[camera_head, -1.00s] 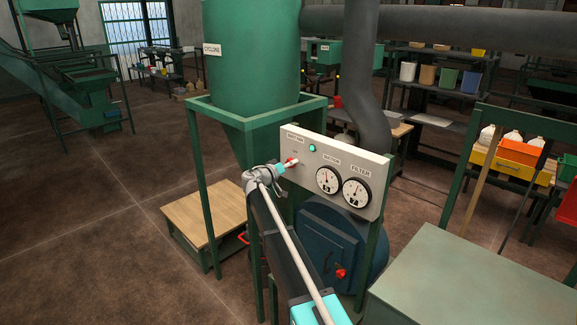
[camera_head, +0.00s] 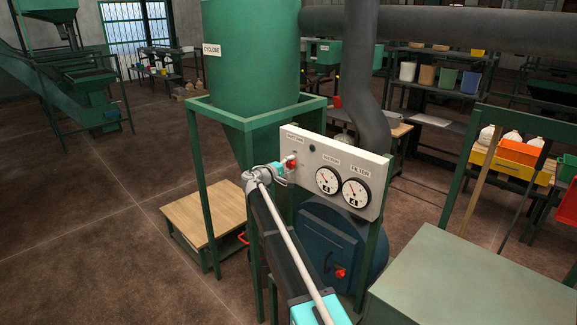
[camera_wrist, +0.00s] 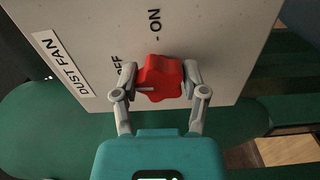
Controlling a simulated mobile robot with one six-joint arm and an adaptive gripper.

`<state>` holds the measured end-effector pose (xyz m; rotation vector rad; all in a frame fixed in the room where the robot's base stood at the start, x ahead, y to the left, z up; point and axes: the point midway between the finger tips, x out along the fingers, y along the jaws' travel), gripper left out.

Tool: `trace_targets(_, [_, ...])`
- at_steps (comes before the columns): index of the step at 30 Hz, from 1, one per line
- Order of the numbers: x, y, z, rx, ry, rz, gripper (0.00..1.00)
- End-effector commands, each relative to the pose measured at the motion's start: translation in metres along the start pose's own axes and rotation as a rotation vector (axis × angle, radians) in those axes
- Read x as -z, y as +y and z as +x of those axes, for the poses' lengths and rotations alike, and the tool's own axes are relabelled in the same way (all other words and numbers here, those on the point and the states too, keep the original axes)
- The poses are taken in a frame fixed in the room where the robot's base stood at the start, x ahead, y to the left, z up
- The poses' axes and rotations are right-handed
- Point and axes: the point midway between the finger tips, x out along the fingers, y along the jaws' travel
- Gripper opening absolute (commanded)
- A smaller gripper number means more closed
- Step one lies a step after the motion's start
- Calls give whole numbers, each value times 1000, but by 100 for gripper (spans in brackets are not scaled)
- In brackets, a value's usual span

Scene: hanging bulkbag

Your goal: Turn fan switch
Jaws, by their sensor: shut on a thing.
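The fan switch is a red lobed knob (camera_wrist: 160,76) on the grey panel (camera_head: 302,178) under a "DUST FAN" label (camera_wrist: 72,67). An "ON" mark (camera_wrist: 155,22) shows above the knob; an "OFF" mark (camera_wrist: 117,68) is partly hidden beside a finger. The knob's short white line points left in the wrist view, roughly to the "OFF" side. My gripper (camera_wrist: 160,82) is shut on the knob, one finger on each side. In the head view my gripper (camera_head: 288,163) is at the panel's upper left, and the knob there is partly covered.
A dark round lamp (camera_head: 312,148) and two gauges, left (camera_head: 327,180) and right (camera_head: 355,192), sit right of the switch. The green cyclone (camera_head: 250,60) stands behind on a frame. A blue drum (camera_head: 335,240) is below the panel, and a green tabletop (camera_head: 455,280) is at front right.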

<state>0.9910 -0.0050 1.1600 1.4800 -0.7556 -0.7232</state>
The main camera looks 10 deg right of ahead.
Motion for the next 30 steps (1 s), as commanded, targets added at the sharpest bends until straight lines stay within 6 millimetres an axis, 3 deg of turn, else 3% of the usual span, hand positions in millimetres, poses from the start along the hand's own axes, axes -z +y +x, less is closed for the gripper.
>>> trace_targets(18, [-1,0,1,0,-4,-60,9])
trace_targets(19, [-1,0,1,0,-4,-60,60])
trace_targets(24, [0,0,0,0,-2,-59,91])
trace_targets(30, [0,0,0,0,-1,-58,91])
